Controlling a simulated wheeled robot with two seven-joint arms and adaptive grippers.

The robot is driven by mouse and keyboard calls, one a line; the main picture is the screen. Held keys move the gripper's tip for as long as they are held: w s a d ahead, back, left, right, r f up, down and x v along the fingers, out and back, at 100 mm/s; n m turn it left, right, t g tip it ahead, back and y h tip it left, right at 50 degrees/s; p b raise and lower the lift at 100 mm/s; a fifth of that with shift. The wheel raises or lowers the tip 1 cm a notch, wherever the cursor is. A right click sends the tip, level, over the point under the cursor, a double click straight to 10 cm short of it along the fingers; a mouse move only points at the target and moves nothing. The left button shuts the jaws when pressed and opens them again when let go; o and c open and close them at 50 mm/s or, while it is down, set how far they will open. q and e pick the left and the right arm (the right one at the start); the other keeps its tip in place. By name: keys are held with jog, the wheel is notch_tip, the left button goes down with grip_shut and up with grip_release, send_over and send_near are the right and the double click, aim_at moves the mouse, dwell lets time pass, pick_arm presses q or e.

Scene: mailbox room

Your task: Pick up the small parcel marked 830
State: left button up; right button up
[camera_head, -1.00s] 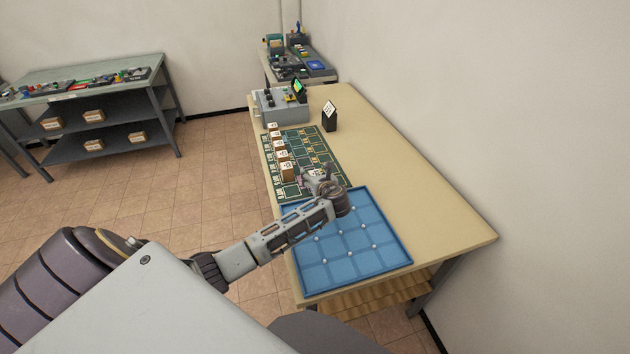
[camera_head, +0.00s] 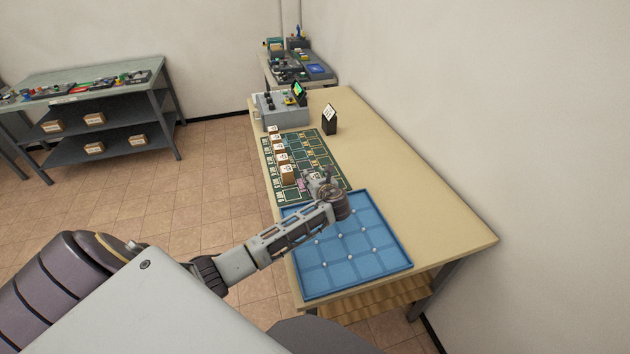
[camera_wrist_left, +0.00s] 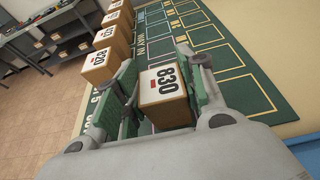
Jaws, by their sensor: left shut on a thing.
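A small brown parcel marked 830 (camera_wrist_left: 165,97) with a white label sits between the two green finger pads of my left gripper (camera_wrist_left: 155,85) in the left wrist view. The gripper is shut on it. In the head view my left gripper (camera_head: 312,181) is low over the near end of the green mat, and the parcel is largely hidden there. A second parcel (camera_wrist_left: 99,62), whose label also appears to read 830, stands just left of the gripper at the near end of a row of similar parcels (camera_head: 281,157). My right gripper is out of view.
The dark green mat (camera_head: 318,150) has printed cells. A blue divided tray (camera_head: 401,263) lies in front of it on the tan table (camera_head: 420,200). A grey device (camera_head: 269,112) and a black sign stand (camera_head: 329,125) are behind. The table's right side is clear.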

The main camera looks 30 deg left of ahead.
aim_at(315, 177)
pick_arm(q)
jog(key=shift+r, duration=5.05)
